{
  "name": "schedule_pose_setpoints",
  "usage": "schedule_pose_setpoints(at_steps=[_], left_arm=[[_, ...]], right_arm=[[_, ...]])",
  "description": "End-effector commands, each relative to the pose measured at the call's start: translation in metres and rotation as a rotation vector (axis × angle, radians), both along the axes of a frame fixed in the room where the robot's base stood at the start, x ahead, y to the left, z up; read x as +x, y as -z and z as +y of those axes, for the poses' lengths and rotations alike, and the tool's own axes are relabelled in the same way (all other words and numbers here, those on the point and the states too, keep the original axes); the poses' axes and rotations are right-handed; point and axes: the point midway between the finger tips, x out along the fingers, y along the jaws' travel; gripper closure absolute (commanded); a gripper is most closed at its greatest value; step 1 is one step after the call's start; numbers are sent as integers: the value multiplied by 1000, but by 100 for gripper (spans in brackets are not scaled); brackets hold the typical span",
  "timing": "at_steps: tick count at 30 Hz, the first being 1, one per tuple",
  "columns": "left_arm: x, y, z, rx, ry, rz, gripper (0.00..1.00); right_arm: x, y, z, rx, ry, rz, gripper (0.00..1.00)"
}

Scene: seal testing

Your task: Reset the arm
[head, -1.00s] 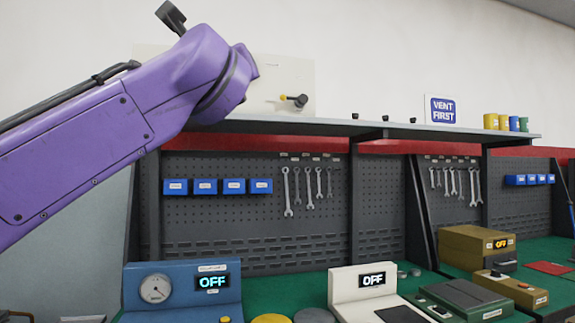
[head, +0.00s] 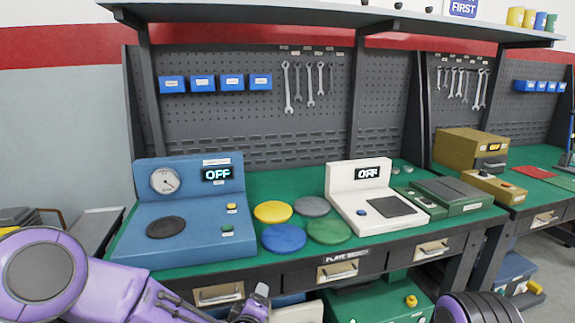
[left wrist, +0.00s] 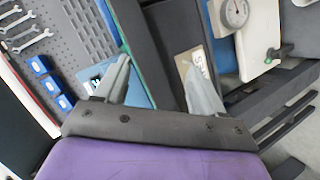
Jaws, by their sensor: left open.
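My left arm (head: 120,293), purple, comes in low at the left of the head view, below the front edge of the bench. Its far end is partly cut off by the bottom edge of the picture. In the left wrist view my left gripper (left wrist: 160,82) shows two grey fingers spread apart with nothing between them. My right gripper does not show in either view.
The green-topped bench (head: 275,180) holds a blue gauge unit (head: 190,245), several coloured discs (head: 284,237) and a white unit (head: 378,212), both displays reading OFF. Drawers (head: 338,271) front it. Wrenches (head: 309,80) and blue bins (head: 202,82) hang on the pegboard behind.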

Motion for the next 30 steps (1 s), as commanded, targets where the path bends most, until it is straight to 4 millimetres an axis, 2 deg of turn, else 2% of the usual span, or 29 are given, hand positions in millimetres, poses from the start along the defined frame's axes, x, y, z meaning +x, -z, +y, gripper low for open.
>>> schedule_pose_setpoints(at_steps=[1,3,5,9,13,15,18,21,23,30], left_arm=[[-21,31,14,75,26,63,31],[-52,71,35,173,62,147,31],[-81,101,55,251,93,221,31],[-158,158,104,399,156,409,31],[-238,193,151,496,195,597,31],[-279,204,176,541,207,695,31],[-327,212,205,594,212,811,31],[-356,220,223,629,215,886,31],[-367,224,223,627,226,909,31],[-371,226,223,624,230,919,31]], right_arm=[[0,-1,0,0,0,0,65],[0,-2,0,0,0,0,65],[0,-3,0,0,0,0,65],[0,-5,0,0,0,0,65],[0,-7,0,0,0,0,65],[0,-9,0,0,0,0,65],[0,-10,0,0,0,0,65],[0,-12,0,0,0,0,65],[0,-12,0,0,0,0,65],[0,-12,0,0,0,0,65]])
